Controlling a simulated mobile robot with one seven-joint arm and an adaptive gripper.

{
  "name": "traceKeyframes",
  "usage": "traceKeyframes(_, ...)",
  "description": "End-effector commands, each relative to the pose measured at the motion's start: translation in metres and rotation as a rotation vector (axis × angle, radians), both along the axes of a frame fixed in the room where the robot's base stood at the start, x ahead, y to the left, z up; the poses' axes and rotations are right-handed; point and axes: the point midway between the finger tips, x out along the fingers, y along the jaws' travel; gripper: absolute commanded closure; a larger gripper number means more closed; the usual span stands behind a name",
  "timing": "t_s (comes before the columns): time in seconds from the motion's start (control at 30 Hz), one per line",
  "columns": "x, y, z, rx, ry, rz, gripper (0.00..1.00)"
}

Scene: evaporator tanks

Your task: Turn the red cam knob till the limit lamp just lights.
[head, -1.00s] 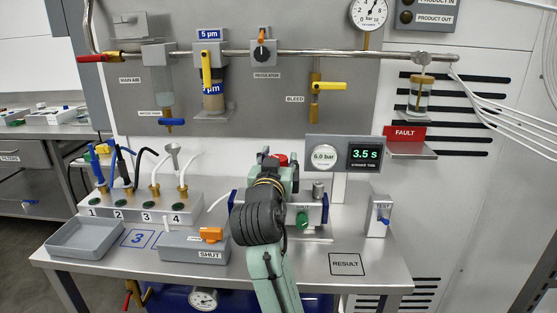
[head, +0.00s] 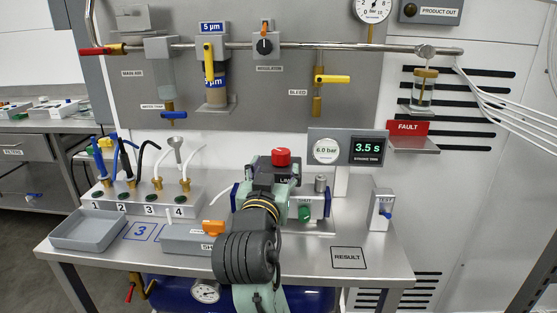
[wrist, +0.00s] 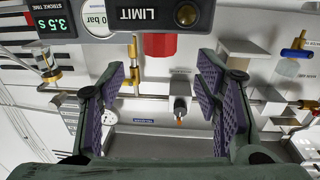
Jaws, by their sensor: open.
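The red cam knob (head: 281,157) stands on top of the bench unit, with a dark plate marked LIMIT (head: 287,181) just below it. In the wrist view the knob (wrist: 160,45) shows upside down at the top middle, beside the LIMIT plate (wrist: 135,14). A round lamp (wrist: 187,14) on that plate looks dull brown and unlit. My gripper (wrist: 162,72) is open and empty. Its purple-padded fingers lie left and right of the knob in the picture, with gaps on both sides. In the head view my wrist hides part of the unit.
The panel beside the unit shows a 6.0 bar gauge (head: 326,151) and a 3.5 s display (head: 367,151). A green button (head: 304,213) is close to my wrist. A grey tray (head: 90,230) sits at left. The RESULT square (head: 348,257) is bare.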

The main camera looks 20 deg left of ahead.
Motion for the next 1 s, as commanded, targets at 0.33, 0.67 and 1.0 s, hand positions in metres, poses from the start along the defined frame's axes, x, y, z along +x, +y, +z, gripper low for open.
traceKeyframes(0.33,-0.030,-0.006,0.000,0.000,0.000,-0.001,0.42)
traceKeyframes(0.67,-0.030,-0.006,0.000,0.000,0.001,-0.001,0.42)
traceKeyframes(1.0,-0.067,0.061,0.050,0.026,-0.231,0.224,0.42)
